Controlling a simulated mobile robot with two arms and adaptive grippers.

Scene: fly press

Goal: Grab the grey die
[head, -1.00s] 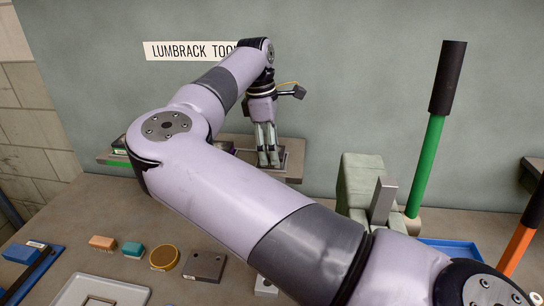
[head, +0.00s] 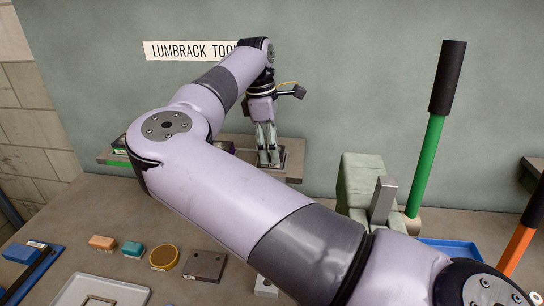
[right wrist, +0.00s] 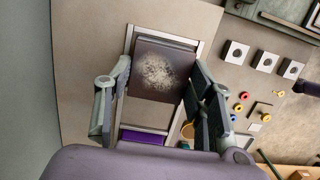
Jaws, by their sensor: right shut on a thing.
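The grey die (right wrist: 158,70) shows in the right wrist view as a dark grey block with a pale speckled patch on its face. It lies between the two fingers of my right gripper (right wrist: 158,88), which is shut on it. In the head view my right gripper (head: 268,162) points down over the raised shelf at the back wall. The die is mostly hidden there by the fingers, and I cannot tell whether it is clear of the shelf. My left gripper is not in view.
The grey shelf (head: 293,169) runs along the wall. A green lever (head: 425,165) with a black grip stands right, beside a pale green block (head: 357,180). A brush (head: 103,242), a round tin (head: 164,257) and a dark plate (head: 204,265) lie front left.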

